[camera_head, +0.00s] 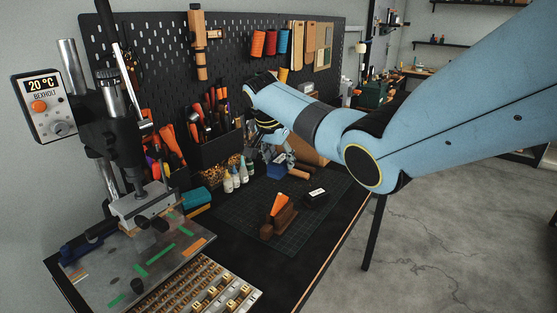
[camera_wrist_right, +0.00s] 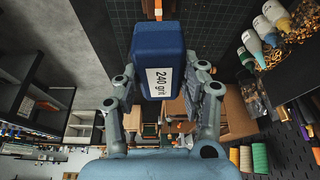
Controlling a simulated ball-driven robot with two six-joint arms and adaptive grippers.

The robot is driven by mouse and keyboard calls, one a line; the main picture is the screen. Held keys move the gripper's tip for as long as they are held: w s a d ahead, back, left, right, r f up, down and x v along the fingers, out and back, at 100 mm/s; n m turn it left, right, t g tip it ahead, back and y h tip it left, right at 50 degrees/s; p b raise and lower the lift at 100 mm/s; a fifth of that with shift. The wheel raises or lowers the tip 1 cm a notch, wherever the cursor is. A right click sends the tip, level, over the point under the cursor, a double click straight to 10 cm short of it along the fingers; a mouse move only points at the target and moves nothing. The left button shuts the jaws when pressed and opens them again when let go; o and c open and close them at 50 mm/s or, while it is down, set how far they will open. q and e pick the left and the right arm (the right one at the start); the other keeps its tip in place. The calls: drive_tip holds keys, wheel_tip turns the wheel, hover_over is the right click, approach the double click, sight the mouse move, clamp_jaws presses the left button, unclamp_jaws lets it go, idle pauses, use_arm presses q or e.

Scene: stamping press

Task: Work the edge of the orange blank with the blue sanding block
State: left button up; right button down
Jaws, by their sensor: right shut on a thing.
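The orange blank (camera_head: 279,204) stands tilted in a brown wooden holder (camera_head: 284,221) on the dark cutting mat. My right gripper (camera_head: 284,158) is behind the blank, towards the pegboard, and apart from it. It is shut on the blue sanding block (camera_head: 277,171). In the right wrist view the block (camera_wrist_right: 156,42) carries a white "240 grit" label and sits between the two fingers (camera_wrist_right: 163,82). Part of the holder and a bit of orange show at the top edge of that view, beyond the block. My left gripper is in neither view.
A black block with a white label (camera_head: 315,198) lies on the cutting mat (camera_head: 248,213) right of the holder. Small bottles (camera_head: 228,183) stand left of my gripper. A press (camera_head: 140,200) and a tray of stamps (camera_head: 205,290) fill the front left. The mat's front is clear.

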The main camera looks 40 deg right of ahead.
drive_tip(key=shift+f, duration=0.1)
wheel_tip(320, 180, down, 5)
drive_tip(key=b, duration=0.3)
drive_tip(key=shift+b, duration=0.3)
drive_tip(key=shift+f, duration=0.2)
drive_tip(key=shift+r, duration=0.15)
drive_tip(key=shift+f, duration=0.35)
drive_tip(key=shift+f+b, duration=0.3)
drive_tip(key=shift+f, duration=0.25)
idle(0.5)
idle(0.8)
